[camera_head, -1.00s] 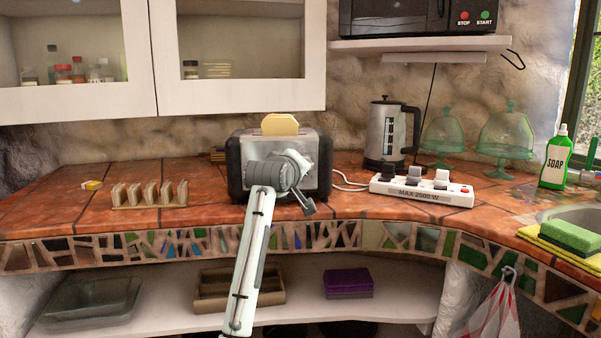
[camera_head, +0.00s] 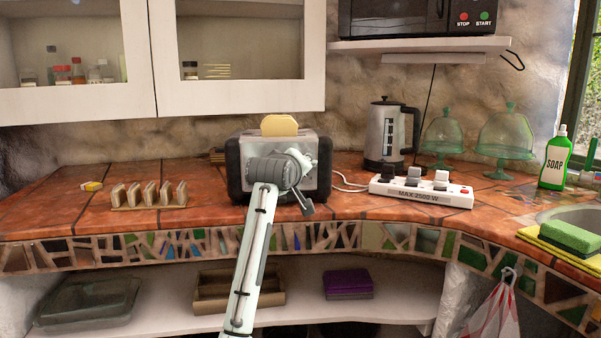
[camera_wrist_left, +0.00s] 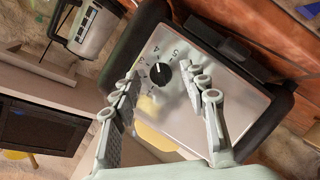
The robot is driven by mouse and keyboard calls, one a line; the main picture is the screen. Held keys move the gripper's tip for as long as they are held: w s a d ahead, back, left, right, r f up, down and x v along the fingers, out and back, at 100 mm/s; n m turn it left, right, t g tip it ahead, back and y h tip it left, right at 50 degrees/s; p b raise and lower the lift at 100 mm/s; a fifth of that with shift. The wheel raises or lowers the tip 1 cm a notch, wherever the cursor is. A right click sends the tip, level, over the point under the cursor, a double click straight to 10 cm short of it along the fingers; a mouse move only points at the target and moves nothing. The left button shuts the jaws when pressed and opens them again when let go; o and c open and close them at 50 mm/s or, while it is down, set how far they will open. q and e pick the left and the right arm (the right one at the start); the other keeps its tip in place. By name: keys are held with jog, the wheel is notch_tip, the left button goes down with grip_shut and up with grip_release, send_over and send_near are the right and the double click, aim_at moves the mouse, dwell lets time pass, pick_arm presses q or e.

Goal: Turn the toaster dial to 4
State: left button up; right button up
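The toaster (camera_head: 236,165) is a silver and black box on the counter, with a slice of bread (camera_head: 280,125) showing in its top slot. In the left wrist view its silver face carries a black round dial (camera_wrist_left: 161,74) with a white pointer mark and printed numbers around it. My left gripper (camera_wrist_left: 158,85) is open, with one finger on each side of the dial and a gap on both sides. In the head view my left arm and wrist hide the dial and much of the toaster's front. My right gripper is not in view.
A toast rack (camera_head: 150,196) with bread stands to the left. A white power strip (camera_head: 418,190) and a kettle (camera_head: 384,135) are on the right. Glass domes (camera_head: 505,135), a soap bottle (camera_head: 555,157) and sponges (camera_head: 571,236) are further right.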

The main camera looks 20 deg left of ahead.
pick_arm(q)
jog(key=v, duration=1.2)
dwell(0.3)
